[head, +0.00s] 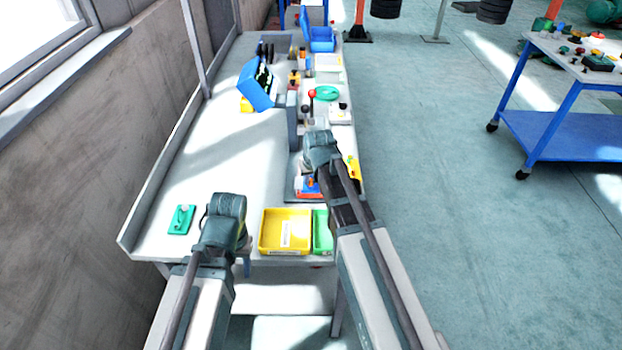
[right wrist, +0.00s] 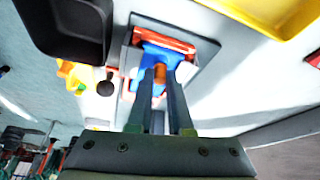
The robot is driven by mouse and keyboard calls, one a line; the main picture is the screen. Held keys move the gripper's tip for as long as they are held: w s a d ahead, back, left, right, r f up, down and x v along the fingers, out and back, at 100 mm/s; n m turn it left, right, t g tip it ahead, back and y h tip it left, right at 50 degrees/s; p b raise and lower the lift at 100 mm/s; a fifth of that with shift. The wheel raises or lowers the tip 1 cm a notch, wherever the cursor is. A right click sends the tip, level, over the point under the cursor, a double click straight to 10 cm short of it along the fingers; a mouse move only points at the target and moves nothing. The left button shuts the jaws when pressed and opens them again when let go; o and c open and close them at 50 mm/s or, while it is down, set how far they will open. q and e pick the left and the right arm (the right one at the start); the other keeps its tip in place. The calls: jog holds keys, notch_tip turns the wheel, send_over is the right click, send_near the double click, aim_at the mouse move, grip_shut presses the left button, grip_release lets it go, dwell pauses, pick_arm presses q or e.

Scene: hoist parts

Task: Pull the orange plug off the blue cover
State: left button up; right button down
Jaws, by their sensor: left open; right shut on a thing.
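The blue cover (right wrist: 153,54) sits on a red-orange base on a dark plate in the right wrist view. It shows partly beside my right arm in the head view (head: 311,181). The orange plug (right wrist: 159,73) stands at the cover, between the fingertips of my right gripper (right wrist: 160,80), which is shut on it. I cannot tell how deep the plug sits in the cover.
A yellow tray (head: 264,248) and a green tray (head: 320,248) stand at the bench's near edge. A green plate with a fitting (head: 181,219) lies at the left. A tilted blue bin (head: 257,86) and red-topped lever (head: 312,95) stand farther back. The bench's middle left is clear.

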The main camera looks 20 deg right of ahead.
jog(key=shift+r+p, duration=2.8)
jog(key=shift+r, duration=0.15)
